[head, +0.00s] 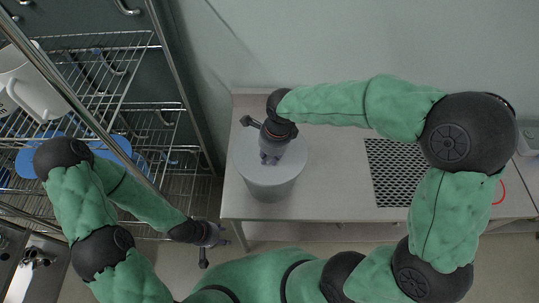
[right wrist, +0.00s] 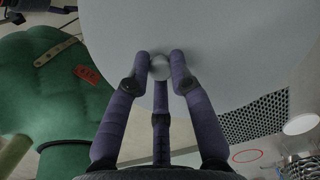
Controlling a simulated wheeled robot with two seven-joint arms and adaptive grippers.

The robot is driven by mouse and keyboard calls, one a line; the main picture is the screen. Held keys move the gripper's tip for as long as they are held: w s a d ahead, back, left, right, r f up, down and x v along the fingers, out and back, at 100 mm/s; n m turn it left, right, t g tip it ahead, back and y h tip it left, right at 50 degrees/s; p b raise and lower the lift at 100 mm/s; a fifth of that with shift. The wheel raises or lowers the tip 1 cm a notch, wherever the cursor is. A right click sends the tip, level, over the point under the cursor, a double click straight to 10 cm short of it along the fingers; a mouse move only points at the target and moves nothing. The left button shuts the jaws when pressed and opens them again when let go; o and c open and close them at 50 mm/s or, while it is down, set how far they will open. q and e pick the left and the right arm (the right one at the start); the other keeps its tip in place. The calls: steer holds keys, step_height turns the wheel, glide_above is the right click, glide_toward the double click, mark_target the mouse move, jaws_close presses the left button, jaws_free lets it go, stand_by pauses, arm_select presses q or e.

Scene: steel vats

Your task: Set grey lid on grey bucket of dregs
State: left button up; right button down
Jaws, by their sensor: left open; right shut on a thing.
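The grey bucket (head: 268,190) stands on the counter near its left end. The grey lid (head: 293,160) covers the bucket's top in the head view; whether it rests fully on the rim or sits slightly above it, I cannot tell. My right gripper (head: 270,157) is over the lid, shut on its knob. The dregs are hidden. My left gripper (head: 226,240) is open and empty, low beside the counter's front left corner.
A perforated drain plate (head: 398,172) is set in the counter (head: 335,185) to the right; bare counter lies between it and the bucket. A wire rack (head: 165,120) at the left holds a white jug (head: 35,90) and blue items. The wall is close behind the counter.

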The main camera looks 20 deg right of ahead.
steer(key=c, duration=1)
jaws_free()
steer(key=r, duration=0.4)
steer(key=d+r, duration=0.1)
steer(key=r, duration=0.7)
steer(key=shift+s+d, duration=0.25)
steer(key=shift+s, duration=0.1)
